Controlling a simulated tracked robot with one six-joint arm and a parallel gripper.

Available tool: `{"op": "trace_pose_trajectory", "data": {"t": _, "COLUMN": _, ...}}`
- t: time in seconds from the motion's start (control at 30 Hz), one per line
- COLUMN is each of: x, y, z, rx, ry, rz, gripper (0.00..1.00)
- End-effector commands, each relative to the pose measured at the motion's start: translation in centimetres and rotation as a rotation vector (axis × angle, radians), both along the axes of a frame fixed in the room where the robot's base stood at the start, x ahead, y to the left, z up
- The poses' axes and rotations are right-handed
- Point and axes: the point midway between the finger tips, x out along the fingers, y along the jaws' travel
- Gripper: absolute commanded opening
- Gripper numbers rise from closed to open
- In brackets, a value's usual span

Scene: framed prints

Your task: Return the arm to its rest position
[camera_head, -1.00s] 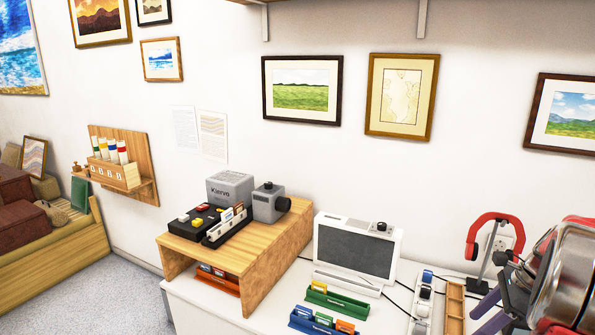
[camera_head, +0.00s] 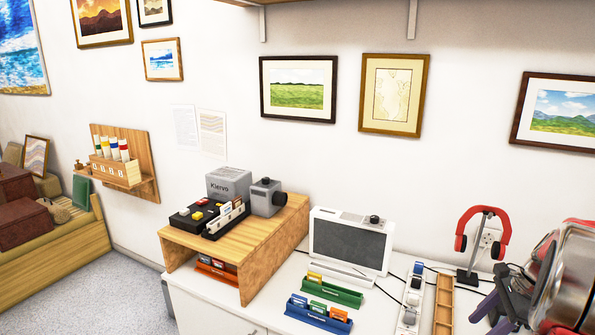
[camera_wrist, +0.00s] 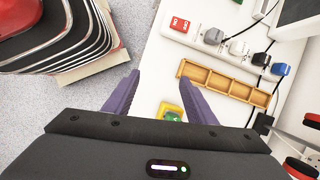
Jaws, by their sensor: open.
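My gripper shows in the wrist view (camera_wrist: 159,77) as two purple fingers spread wide apart, with nothing held between them. It is over the front edge of the white desk (camera_wrist: 150,85). In the head view, part of my arm and the dark purple fingers show at the lower right edge, beside the desk's right end. The rest of the arm is cut off by the frame.
A wooden tray (camera_head: 443,305) and a power strip (camera_head: 412,297) lie on the desk near my gripper. Red headphones (camera_head: 482,240) hang on a stand behind it. A grey-screened device (camera_head: 349,244), green rack (camera_head: 331,293) and blue rack (camera_head: 318,317) stand further left.

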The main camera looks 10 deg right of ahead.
Motion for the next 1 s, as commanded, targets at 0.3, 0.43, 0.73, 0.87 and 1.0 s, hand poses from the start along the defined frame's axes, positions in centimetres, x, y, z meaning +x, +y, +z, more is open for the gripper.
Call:
{"op": "trace_pose_trajectory", "data": {"t": 0.3, "x": -2.2, "y": 2.1, "z": -1.3, "rx": -0.076, "ry": -0.004, "rz": 0.227, "gripper": 0.51}}
{"op": "trace_pose_trajectory", "data": {"t": 0.43, "x": -2.5, "y": 4.2, "z": -0.8, "rx": -0.127, "ry": -0.011, "rz": 0.364, "gripper": 0.51}}
{"op": "trace_pose_trajectory", "data": {"t": 0.73, "x": -2.6, "y": 10.8, "z": 1.6, "rx": -0.27, "ry": -0.042, "rz": 0.73, "gripper": 0.51}}
{"op": "trace_pose_trajectory", "data": {"t": 0.87, "x": -2.6, "y": 13.9, "z": 2.6, "rx": -0.331, "ry": -0.057, "rz": 0.884, "gripper": 0.51}}
{"op": "trace_pose_trajectory", "data": {"t": 1.0, "x": -2.8, "y": 17.1, "z": 3.7, "rx": -0.395, "ry": -0.075, "rz": 1.039, "gripper": 0.51}}
